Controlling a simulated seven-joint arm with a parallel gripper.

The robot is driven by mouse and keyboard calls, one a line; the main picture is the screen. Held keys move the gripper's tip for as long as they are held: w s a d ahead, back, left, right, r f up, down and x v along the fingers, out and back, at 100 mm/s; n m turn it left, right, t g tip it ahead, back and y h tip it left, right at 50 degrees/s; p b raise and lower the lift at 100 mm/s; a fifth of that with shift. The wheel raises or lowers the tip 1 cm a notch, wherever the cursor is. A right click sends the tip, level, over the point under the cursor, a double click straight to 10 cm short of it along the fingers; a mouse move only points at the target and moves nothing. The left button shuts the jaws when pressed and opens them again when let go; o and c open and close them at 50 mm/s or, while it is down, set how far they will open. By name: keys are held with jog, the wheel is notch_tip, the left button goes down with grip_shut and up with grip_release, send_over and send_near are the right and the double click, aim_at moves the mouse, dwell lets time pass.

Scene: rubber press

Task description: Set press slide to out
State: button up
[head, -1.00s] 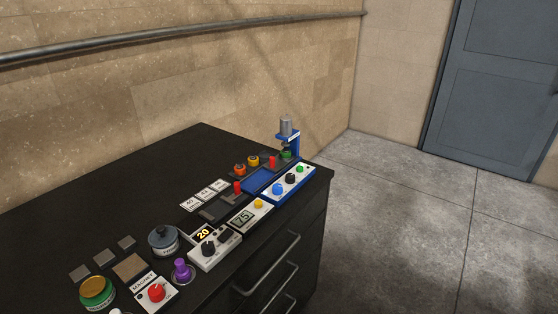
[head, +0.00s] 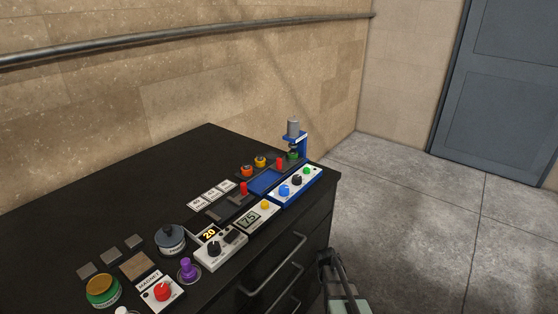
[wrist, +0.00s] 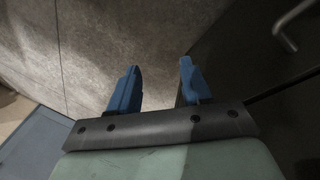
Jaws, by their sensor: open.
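The blue press (head: 302,143) with a grey cylinder on top stands at the far right end of the black bench. In front of it is a flat blue plate (head: 265,181) with a red knob (head: 280,163) by its far end. Another red knob (head: 243,188) stands on a dark strip to the left. I cannot tell for sure which part is the slide or its position. My gripper (wrist: 161,85) is open and empty, its blue fingers apart over the floor. In the head view its pale green body shows beside the bench front, low and right of the press.
A blue-edged panel (head: 297,185) with blue, black and green knobs lies along the bench edge. Display units (head: 221,246), a purple knob (head: 187,271) and jars stand nearer. Drawer handles (head: 277,263) jut from the bench front. Floor to the right is clear.

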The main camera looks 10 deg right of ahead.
jog(key=w+d+r+t+h, duration=0.25)
jog(key=w+d+r, duration=0.45)
jog(key=w+r, duration=0.55)
jog(key=w+d+r+t+h, duration=0.1)
jog(key=w+d+r, duration=0.3)
jog(key=r, duration=0.3)
jog(key=w+d+r+t, duration=0.25)
jog(key=w+r, duration=0.25)
jog(key=r, duration=0.3)
jog(key=w+d+r+h, duration=0.1)
jog(key=w+d+r, duration=0.35)
jog(key=r, duration=0.25)
notch_tip(320, 180, up, 20)
jog(key=n+g+y, duration=0.3)
jog(key=y, duration=0.6)
send_over(279, 159)
jog(key=s, duration=0.5)
jog(key=shift+t+h, duration=0.3)
jog(key=shift+h, duration=0.05)
jog(key=x, duration=0.8)
jog(key=d+x, duration=0.1)
jog(key=x, duration=0.4)
jog(key=shift+w, duration=0.15)
